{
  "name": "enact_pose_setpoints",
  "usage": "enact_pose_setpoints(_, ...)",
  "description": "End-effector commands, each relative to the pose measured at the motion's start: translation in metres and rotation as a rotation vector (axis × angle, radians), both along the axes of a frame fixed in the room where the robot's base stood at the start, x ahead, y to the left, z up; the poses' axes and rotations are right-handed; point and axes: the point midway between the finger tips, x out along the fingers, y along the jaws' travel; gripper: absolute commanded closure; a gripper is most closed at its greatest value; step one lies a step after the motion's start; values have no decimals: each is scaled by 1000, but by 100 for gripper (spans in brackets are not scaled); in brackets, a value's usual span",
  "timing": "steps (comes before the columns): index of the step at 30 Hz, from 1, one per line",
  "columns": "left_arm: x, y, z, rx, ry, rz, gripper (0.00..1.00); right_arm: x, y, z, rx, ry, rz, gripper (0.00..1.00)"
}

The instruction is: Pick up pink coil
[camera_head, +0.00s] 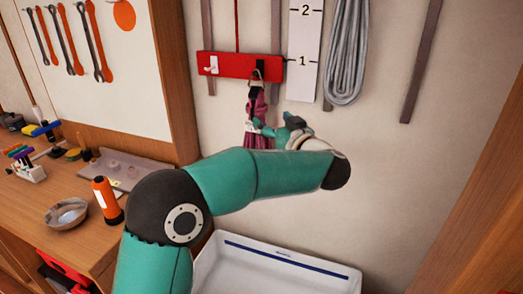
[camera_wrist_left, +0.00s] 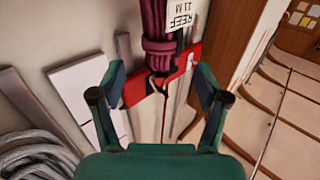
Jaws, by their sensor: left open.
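The pink coil (camera_head: 257,104) hangs from a black hook on a red wall board (camera_head: 226,65). My left arm and gripper hide part of its lower half in the head view. My left gripper (camera_head: 275,126) is open in front of the coil's middle. In the left wrist view the pink coil (camera_wrist_left: 158,22) stands at the top centre with a white tag (camera_wrist_left: 186,12) reading "REEF 11 M". The open fingers of the left gripper (camera_wrist_left: 160,76) are spread to either side, with no coil held. My right gripper is not in view.
A white hook (camera_head: 211,65) on the board is empty. A grey coil (camera_head: 347,50) hangs to the right, past a white numbered board (camera_head: 303,50). A white bin (camera_head: 275,270) lies below.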

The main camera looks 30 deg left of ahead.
Motion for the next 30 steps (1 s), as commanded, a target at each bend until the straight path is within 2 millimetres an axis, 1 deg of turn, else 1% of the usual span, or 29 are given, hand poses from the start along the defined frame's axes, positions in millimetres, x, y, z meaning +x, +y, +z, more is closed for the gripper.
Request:
enact_pose_setpoints(1,5,10,0,0,1,4,25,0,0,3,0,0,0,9)
enact_pose_setpoints(3,12,21,1,1,0,3,25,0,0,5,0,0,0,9)
enact_pose_setpoints(6,20,32,0,1,2,1,25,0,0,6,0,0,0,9)
enact_pose_setpoints(14,28,46,0,1,1,-1,25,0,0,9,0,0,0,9)
enact_pose_setpoints(21,45,74,-2,1,1,-1,25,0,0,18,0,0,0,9)
enact_pose_setpoints(25,50,83,-3,1,1,-2,25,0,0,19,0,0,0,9)
enact_pose_setpoints(30,51,84,-3,1,0,-4,25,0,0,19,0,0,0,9)
